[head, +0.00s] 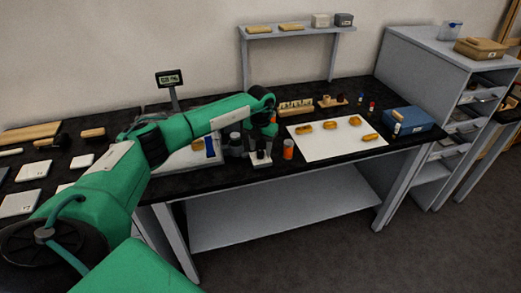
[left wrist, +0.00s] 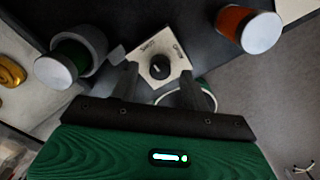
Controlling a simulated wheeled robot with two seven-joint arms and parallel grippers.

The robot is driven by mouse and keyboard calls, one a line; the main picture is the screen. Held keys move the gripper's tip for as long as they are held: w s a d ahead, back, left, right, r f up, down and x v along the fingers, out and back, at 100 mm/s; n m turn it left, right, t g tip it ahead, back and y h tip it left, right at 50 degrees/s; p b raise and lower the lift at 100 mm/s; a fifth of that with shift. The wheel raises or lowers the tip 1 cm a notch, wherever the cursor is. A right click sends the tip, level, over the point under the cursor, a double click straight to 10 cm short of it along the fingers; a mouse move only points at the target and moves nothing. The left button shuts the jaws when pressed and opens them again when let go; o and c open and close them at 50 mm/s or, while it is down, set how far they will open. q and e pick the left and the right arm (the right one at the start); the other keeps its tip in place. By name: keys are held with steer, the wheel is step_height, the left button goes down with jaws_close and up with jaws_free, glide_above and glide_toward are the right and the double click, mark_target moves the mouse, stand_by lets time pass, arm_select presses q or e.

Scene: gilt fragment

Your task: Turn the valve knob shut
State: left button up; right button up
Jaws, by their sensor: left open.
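The valve knob (left wrist: 160,67) is black and round, set on a pale plate (left wrist: 148,50) with two small printed labels that I cannot read surely. In the head view the plate (head: 257,162) lies near the front of the black bench. My left gripper (left wrist: 159,76) is open, with one finger on each side of the knob in the left wrist view. I cannot tell if the fingers touch it. In the head view my left gripper (head: 267,138) is small and dark above the plate. My right gripper is not in view.
A white sheet (head: 338,143) with several golden pieces lies further right. A blue box (head: 408,120) is near the bench's right end.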

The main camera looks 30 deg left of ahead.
mark_target(261, 152)
arm_select(q)
step_height(261, 152, up, 12)
steer(key=b, duration=0.2)
steer(key=shift+r, duration=0.25)
